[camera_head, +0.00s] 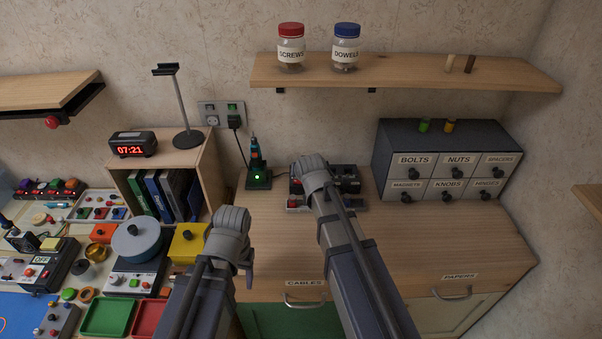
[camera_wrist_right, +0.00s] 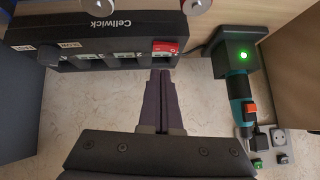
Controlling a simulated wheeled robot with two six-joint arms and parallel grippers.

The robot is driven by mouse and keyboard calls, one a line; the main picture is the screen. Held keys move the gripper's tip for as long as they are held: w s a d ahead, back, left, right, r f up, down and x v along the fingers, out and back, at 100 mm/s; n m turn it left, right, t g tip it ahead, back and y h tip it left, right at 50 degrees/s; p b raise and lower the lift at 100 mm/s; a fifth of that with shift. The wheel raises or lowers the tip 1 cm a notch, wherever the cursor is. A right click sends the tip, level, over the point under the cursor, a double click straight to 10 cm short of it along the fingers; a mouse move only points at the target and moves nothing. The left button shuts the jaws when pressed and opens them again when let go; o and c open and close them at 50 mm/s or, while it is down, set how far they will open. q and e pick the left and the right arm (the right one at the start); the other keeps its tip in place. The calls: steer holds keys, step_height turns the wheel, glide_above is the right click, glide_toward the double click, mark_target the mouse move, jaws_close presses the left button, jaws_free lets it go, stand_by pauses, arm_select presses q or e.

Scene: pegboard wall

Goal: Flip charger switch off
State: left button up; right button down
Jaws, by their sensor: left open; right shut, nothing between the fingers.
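A dark box marked Cellwick, which looks like the charger (camera_wrist_right: 95,48), spans the upper left of the right wrist view, where its lettering is upside down. In the head view the charger (camera_head: 347,180) stands on the wooden cabinet, partly hidden by my right gripper. A red switch (camera_wrist_right: 167,47) sits at one end of its face. My right gripper (camera_wrist_right: 160,73) is shut and empty, its fingertips close to the switch; I cannot tell whether they touch. My left gripper (camera_head: 247,272) is open, low in front of the cabinet, away from the charger.
A black dock (camera_head: 258,179) with a lit green light holds a teal tool (camera_wrist_right: 237,98) close beside the charger. A wall outlet (camera_head: 213,113) with a plug is behind it. A grey drawer unit (camera_head: 440,148) stands to the right. The cabinet top's right front is clear.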

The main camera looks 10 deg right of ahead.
steer(key=p+v, duration=0.7)
steer(key=v, duration=0.4)
steer(key=shift+w+r, duration=0.3)
steer(key=shift+d, duration=0.1)
steer(key=shift+w+a+r+p, duration=0.15)
steer(key=shift+a+p, duration=0.2)
steer(key=shift+a, duration=0.3)
